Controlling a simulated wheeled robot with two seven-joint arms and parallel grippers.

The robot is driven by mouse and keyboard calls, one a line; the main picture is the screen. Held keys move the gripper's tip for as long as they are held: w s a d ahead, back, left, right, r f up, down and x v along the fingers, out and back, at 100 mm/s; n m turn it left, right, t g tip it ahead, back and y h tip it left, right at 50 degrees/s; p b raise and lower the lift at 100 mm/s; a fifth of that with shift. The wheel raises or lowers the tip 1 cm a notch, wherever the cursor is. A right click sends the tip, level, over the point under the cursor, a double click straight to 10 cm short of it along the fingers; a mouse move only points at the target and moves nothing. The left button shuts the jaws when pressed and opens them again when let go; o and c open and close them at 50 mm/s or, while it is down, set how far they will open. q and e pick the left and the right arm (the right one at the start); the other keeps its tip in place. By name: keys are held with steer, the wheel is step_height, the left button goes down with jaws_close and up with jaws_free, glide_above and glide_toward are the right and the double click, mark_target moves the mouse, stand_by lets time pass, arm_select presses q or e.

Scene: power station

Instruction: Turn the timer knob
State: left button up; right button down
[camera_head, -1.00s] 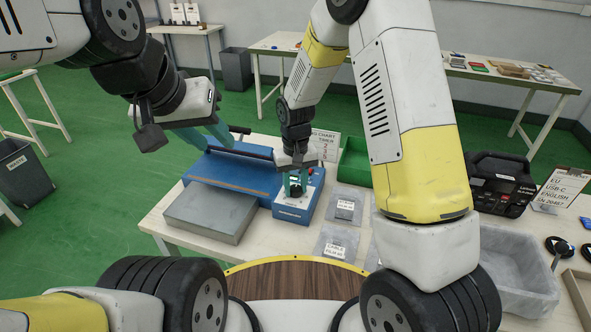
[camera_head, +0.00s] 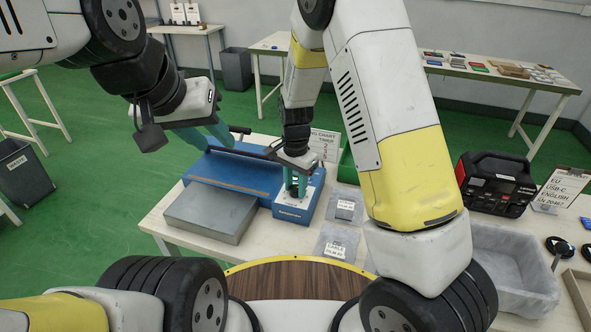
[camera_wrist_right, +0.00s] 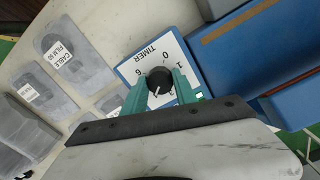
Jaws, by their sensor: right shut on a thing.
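The timer knob (camera_wrist_right: 159,80) is a black round dial with a white pointer mark, on the white numbered face of a blue timer box (camera_head: 292,214). In the right wrist view the box face (camera_wrist_right: 140,65) reads TIMER, with numbers around the dial. My right gripper (camera_head: 297,193) points down over the box. Its green fingers (camera_wrist_right: 163,92) are shut on the knob, one on each side. My left gripper (camera_head: 214,134) hangs over the back left of the blue sealing machine, away from the timer; its green fingers are partly hidden, so its opening is unclear.
The blue sealing machine (camera_head: 240,172) joins the timer box on the left, with a grey plate (camera_head: 210,211) in front. Bagged items (camera_head: 345,205) lie to the right. A black-red device (camera_head: 497,183) and a grey tray (camera_head: 512,262) stand further right.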

mark_target(296, 188)
steer(key=m, duration=0.3)
steer(key=shift+m, duration=0.4)
steer(key=shift+w+m, duration=0.1)
steer(key=shift+m, duration=1.6)
steer(key=c, duration=1)
jaws_free()
steer(key=shift+o, duration=0.2)
steer(key=shift+r, duration=0.15)
step_height(296, 188, up, 7)
steer(key=shift+r, duration=0.3)
